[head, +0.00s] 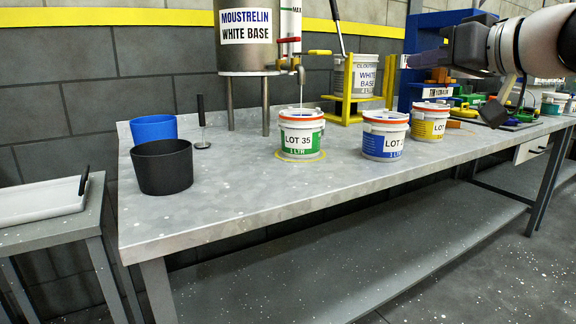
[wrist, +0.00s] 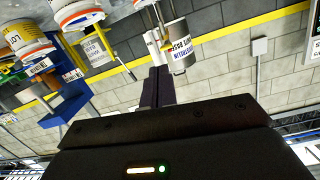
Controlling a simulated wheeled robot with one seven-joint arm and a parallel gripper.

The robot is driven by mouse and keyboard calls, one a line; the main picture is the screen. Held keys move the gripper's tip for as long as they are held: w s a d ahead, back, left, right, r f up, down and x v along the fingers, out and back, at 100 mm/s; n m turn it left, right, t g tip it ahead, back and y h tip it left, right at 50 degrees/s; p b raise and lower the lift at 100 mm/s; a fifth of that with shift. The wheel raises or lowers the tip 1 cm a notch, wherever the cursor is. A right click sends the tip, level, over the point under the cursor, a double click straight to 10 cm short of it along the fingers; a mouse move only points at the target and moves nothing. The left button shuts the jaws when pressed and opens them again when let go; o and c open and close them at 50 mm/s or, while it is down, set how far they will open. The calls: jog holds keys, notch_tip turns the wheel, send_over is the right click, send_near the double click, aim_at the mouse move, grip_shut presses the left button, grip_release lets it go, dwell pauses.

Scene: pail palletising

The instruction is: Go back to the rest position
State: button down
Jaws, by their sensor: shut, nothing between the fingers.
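My gripper (head: 408,61) is at the upper right of the head view, held in the air above the bench and pointing left. Its fingers are together and hold nothing; they also show in the wrist view (wrist: 158,72). Below it on the bench stand a green-labelled LOT 35 pail (head: 301,134), a blue-labelled pail (head: 384,136) and a yellow-labelled pail (head: 429,122), all upright and apart from the gripper. The LOT 35 pail stands on a yellow ring under the spout of the white base tank (head: 246,53).
A grey bench (head: 230,195) runs to the right. A yellow stand (head: 347,107) holds a white base can (head: 362,75). Black (head: 162,170) and blue (head: 153,127) tubs stand at the left end. A blue rack (head: 413,93) is behind the gripper. The bench's front middle is clear.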

jog(key=s+a+f+m+g+h+p, duration=0.1)
jog(key=s+f, duration=0.5)
jog(key=f, duration=0.6)
jog(key=s+a+f+m+g+h+p, duration=0.1)
jog(key=s+f+g+h, duration=0.3)
jog(key=f, duration=0.9)
jog(key=s+a+f+m+g+h+p, duration=0.2)
jog(key=s+a+f+g, duration=0.1)
jog(key=s+f, duration=0.6)
notch_tip(320, 180, down, 4)
jog(key=shift+s+a+f+g+h, duration=0.1)
jog(key=shift+s+a+g+h, duration=0.2)
jog(key=shift+h, duration=0.1)
